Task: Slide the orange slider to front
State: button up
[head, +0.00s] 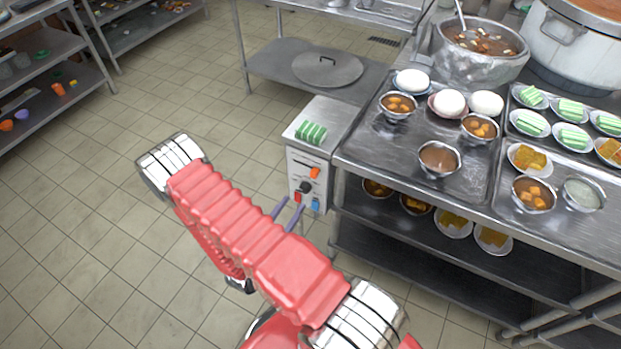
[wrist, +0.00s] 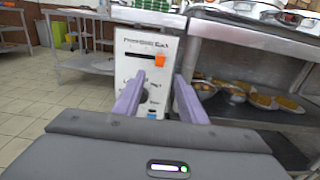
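The orange slider (head: 314,172) sits on the front face of a white control box (head: 294,166), at the right end of a dark slot. It also shows in the wrist view (wrist: 160,60), on the upper right of the panel. My gripper (head: 288,209) is in front of the box, below the slider's level in the head view. In the wrist view its two purple fingers (wrist: 158,92) stand apart with nothing between them. The left finger overlaps a black knob in the picture; I cannot tell whether it touches. The gripper appears clear of the slider.
A black knob (head: 305,187), a red button (head: 297,197) and a blue button (head: 316,204) sit below the slider. A green striped block (head: 311,132) lies on the box top. A steel counter (head: 360,150) with bowls stands right of it. The left floor is clear.

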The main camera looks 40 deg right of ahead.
aim_at(312, 176)
jog(key=shift+d, duration=0.1)
jog(key=shift+x, duration=6.85)
jog(key=shift+c, duration=0.2)
jog(key=shift+s, duration=0.1)
grip_shut()
